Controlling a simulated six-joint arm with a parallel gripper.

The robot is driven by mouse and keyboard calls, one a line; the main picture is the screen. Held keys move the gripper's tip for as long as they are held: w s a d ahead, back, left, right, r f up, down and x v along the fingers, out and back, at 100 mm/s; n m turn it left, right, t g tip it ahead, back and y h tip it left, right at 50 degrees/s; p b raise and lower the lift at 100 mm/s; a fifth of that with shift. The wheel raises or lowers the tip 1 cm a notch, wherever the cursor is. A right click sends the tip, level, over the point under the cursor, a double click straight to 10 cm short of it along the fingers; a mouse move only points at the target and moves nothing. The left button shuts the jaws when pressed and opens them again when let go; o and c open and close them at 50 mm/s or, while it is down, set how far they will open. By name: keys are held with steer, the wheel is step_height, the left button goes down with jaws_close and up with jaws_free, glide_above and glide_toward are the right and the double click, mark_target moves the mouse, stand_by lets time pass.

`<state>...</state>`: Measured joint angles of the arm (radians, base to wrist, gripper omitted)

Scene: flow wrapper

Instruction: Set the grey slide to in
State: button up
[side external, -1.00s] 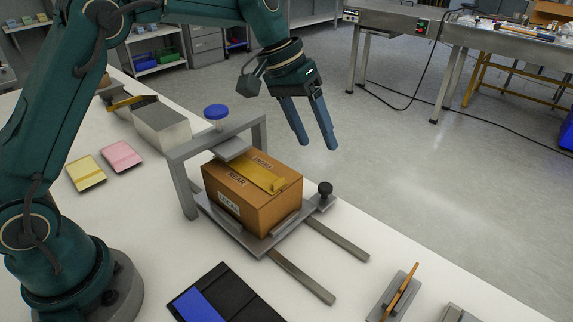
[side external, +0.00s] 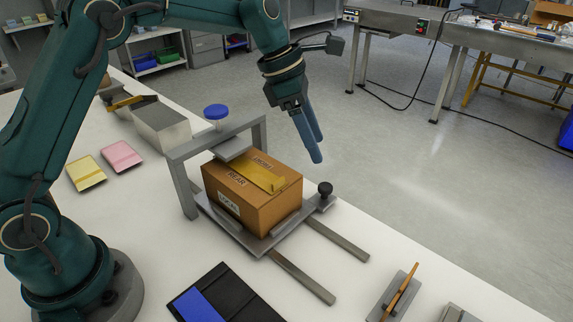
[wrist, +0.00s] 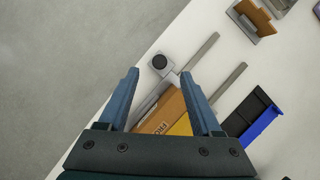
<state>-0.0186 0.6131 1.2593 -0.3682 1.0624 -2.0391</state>
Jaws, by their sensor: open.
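The grey slide (side external: 236,238) is a flat plate on two metal rails (side external: 303,277) on the white table. It carries a brown box (side external: 245,213) with a yellow piece on top and a black knob (side external: 325,189) at its right corner. A grey frame (side external: 180,178) with a blue-topped screw stands over the box's far-left part. My gripper (side external: 317,160) is open and empty, above and beyond the box and knob, pointing down. In the wrist view, the knob (wrist: 160,62) shows ahead, between and beyond the fingertips (wrist: 160,72). The box (wrist: 165,113) is partly hidden by my gripper.
A black and blue tray (side external: 222,296) lies at the front. An orange plate in a grey holder (side external: 397,293) stands at the front right. Yellow (side external: 86,173) and pink (side external: 121,156) pads lie left. The rails' right ends are clear.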

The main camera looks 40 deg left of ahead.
glide_above(325, 186)
steer(key=s+a, duration=0.2)
step_height(325, 186, down, 4)
steer(key=f, duration=0.1)
steer(key=shift+w+x, duration=0.15)
steer(key=shift+x, duration=0.9)
steer(key=shift+w+x, duration=0.1)
steer(key=shift+x, duration=0.95)
steer(key=shift+a, duration=0.1)
jaws_close()
steer(key=shift+r, duration=0.1)
